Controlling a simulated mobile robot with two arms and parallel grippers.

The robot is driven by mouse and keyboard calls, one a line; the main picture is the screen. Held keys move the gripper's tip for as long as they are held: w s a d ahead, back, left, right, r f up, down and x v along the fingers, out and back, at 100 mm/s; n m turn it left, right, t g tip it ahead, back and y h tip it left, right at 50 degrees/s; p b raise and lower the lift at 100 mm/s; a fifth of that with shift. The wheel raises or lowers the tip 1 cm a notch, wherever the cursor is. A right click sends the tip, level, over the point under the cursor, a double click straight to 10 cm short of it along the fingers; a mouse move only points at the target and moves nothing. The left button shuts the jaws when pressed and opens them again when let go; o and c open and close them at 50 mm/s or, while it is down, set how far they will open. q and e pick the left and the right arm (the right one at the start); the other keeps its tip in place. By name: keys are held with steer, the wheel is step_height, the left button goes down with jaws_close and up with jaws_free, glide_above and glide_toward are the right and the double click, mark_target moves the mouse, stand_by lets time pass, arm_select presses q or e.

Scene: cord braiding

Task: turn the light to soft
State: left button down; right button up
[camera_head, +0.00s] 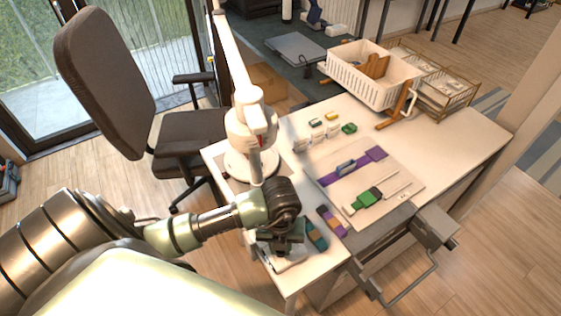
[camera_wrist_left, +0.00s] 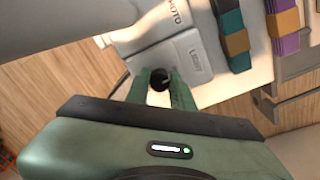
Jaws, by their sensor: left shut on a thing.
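The light's control box is a pale panel (camera_wrist_left: 195,52) with a printed label that seems to read LIGHT, in the left wrist view. A round black knob (camera_wrist_left: 159,79) stands at its edge. My left gripper (camera_head: 279,244) is over the table's near left corner, pointing down. In the left wrist view its green fingers (camera_wrist_left: 160,93) sit on either side of the knob and are shut on it. The pointer and any setting marks are too small or hidden to read. My right gripper is not in view.
Teal (camera_head: 316,236) and purple (camera_head: 331,221) cord bundles with tan bands lie close beside the left gripper. A white jointed stand (camera_head: 245,115) rises just behind it. A board (camera_head: 408,174) with purple and green pieces lies mid-table. A white basket (camera_head: 350,80) stands at the back.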

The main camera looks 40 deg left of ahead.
arm_select(q)
steer(key=shift+m, duration=0.4)
steer(key=m+b, duration=0.2)
steer(key=m, duration=0.1)
steer(key=shift+w+f+m, duration=0.1)
steer(key=shift+w+m, duration=0.05)
steer(key=shift+m, duration=0.25)
steer(key=m+b, duration=0.3)
steer(key=shift+m, duration=0.3)
steer(key=m+b, duration=0.4)
steer(key=shift+d, duration=0.1)
steer(key=shift+m+b, duration=1.7)
steer(key=shift+m, duration=0.1)
steer(key=shift+r, duration=0.2)
steer(key=c, duration=1.2)
jaws_free()
